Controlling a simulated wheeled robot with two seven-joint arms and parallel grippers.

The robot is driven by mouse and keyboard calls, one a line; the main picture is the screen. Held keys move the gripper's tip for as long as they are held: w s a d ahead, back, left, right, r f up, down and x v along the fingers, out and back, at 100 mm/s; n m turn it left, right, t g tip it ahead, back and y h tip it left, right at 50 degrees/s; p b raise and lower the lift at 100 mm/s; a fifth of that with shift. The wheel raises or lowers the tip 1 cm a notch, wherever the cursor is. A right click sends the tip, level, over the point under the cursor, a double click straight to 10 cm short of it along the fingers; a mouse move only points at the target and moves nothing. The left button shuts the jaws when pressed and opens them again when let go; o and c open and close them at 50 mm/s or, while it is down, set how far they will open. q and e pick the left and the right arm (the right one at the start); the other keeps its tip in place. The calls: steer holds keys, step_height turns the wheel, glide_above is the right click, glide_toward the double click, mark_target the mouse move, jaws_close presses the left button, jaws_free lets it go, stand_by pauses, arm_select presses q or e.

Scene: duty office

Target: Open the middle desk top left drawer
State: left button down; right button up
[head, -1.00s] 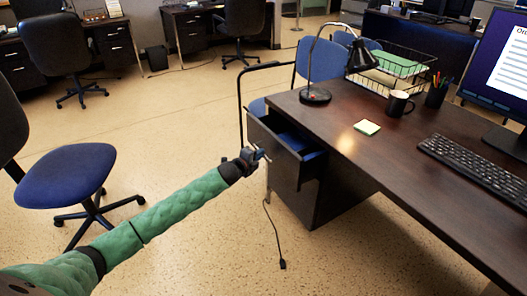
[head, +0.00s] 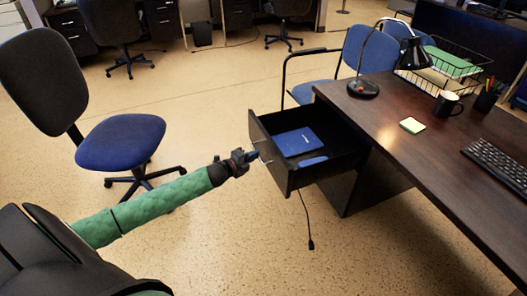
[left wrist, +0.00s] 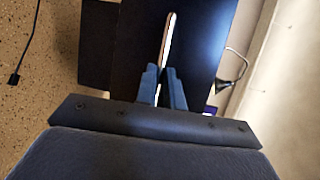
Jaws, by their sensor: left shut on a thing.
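The top left drawer (head: 278,163) of the dark wooden desk (head: 385,118) stands well out from the desk in the head view. A blue book (head: 297,141) and a smaller blue item (head: 313,161) lie in it. My left gripper (head: 253,157) is at the drawer's front, shut on its metal handle (head: 266,160). In the left wrist view the fingers (left wrist: 164,88) close around the bright bar handle (left wrist: 167,42) against the dark drawer front (left wrist: 195,45). My right gripper is not in view.
A blue office chair (head: 121,142) stands at the left, and another blue chair (head: 362,48) stands behind the desk. A lamp (head: 364,88), mug (head: 447,104) and keyboard (head: 497,163) are on the desktop. A black cord (head: 309,225) hangs below the drawer. The speckled floor in front is open.

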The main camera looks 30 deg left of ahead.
arm_select(q)
steer(key=shift+s+a, duration=0.55)
steer(key=shift+s, duration=0.1)
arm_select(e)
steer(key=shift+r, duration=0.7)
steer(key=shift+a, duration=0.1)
arm_select(q)
steer(key=c, duration=1.5)
jaws_free()
steer(key=v, duration=0.7)
steer(key=shift+s, duration=0.4)
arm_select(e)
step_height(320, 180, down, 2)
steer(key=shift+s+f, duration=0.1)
arm_select(q)
steer(key=shift+a+r, duration=0.1)
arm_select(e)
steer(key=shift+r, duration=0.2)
